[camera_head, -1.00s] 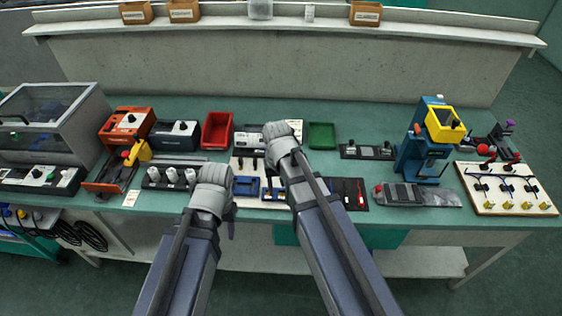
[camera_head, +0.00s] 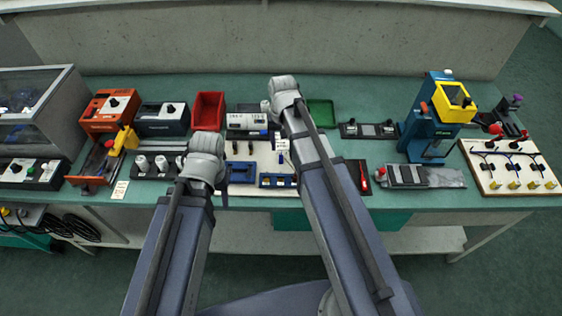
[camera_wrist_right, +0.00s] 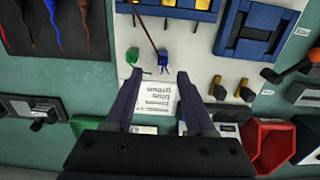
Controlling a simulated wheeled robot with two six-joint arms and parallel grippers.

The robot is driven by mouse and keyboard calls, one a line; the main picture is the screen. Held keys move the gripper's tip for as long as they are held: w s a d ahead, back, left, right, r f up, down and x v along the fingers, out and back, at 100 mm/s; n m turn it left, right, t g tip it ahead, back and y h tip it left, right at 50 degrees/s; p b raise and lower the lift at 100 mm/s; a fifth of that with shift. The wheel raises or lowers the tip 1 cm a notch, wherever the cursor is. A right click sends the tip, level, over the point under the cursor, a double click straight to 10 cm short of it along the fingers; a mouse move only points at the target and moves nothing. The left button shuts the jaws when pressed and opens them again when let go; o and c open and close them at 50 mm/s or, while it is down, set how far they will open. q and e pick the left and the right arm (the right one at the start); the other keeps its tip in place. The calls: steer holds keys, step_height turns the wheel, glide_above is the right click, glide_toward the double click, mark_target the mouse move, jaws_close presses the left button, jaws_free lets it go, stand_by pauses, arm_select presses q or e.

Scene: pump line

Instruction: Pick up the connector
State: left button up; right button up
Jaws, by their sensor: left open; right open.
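A small blue connector (camera_wrist_right: 161,57) lies on the white board (camera_wrist_right: 185,55) in the right wrist view, with a thin dark reddish line running up from it. A small green connector (camera_wrist_right: 133,57) lies just left of it. My right gripper (camera_wrist_right: 160,78) is open and empty, and its two fingers point at the board with the blue connector between and just beyond the tips. In the head view, the arm mostly hides that gripper's fingers over the board (camera_head: 265,158). My left gripper (camera_head: 222,190) hangs near the board's front left edge; its fingers are mostly hidden behind the wrist.
A red bin (camera_head: 208,111) and a green tray (camera_head: 321,112) are at the back. A dark tool mat (camera_head: 357,177) lies right of the board. A blue press (camera_head: 428,130) stands further right.

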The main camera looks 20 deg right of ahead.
mark_target(281, 156)
steer(key=shift+f, duration=0.2)
steer(key=f+b, duration=0.5)
steer(key=shift+s+a+f, duration=0.15)
steer(key=shift+s+a, duration=0.15)
steer(key=shift+s, duration=0.05)
jaws_close()
stand_by(0.4)
